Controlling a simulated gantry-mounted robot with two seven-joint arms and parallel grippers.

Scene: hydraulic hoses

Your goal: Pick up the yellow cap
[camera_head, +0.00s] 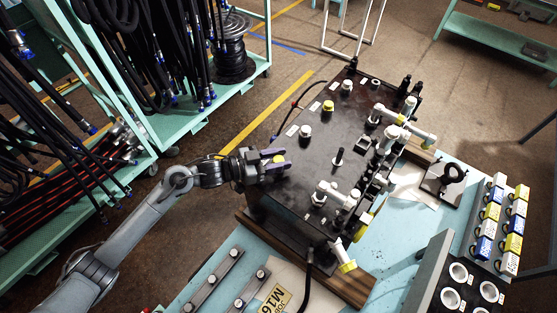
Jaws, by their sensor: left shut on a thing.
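My left gripper (282,161) reaches in from the left over the near-left edge of the black manifold block (320,148). Its fingers are shut on a small yellow cap (279,158), which shows between them. The fingers hide much of this cap, and I cannot tell whether it still touches the block. Another yellow-topped cap (328,105) stands on the block farther back. A yellow cap (348,267) is on a white fitting at the block's front right. My right gripper is not in view.
White caps (305,131) and white pipe fittings (334,194) stick up from the block. The block rests on wooden beams (352,287) on a light blue table (395,262). Yellow, blue and white boxes (491,212) stand at the right. Hose racks (165,125) fill the left.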

